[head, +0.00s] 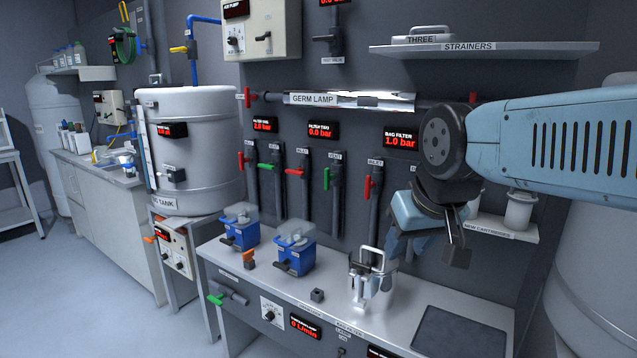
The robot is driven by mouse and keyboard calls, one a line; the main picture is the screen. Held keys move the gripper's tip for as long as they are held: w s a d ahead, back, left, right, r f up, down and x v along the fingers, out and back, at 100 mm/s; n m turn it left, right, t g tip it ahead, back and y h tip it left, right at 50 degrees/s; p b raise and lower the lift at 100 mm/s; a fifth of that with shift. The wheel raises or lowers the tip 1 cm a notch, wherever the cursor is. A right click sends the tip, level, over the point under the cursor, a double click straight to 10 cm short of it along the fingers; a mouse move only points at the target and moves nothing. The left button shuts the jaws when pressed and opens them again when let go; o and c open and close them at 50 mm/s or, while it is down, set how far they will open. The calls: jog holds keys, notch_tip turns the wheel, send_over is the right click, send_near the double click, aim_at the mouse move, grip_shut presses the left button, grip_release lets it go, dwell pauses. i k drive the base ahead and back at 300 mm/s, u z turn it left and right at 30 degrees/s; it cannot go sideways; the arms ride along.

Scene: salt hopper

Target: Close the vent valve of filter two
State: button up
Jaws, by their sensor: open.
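The filter two display (322,131) on the back wall reads 0.0 bar. Below it, the pipe labelled VENT (338,192) carries a valve with a green handle (327,178), which stands upright, along the pipe. Beside it on the left, the inlet valve's red handle (294,172) lies crosswise. My gripper (427,248) is open and empty, to the right of these valves and above the bench, with its fingers pointing down. It is apart from the green handle.
Two blue filter housings (294,256) (240,234) and a steel bag filter vessel (372,280) stand on the bench (330,310). Another red inlet handle (368,188) sits between the green handle and my gripper. The strainer shelf (480,50) juts out above.

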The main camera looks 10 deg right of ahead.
aim_at(328, 177)
jog(key=u, duration=1.15)
jog(key=k, duration=1.25)
jog(key=z, duration=0.9)
jog(key=i, duration=1.05)
jog(key=u, duration=0.05)
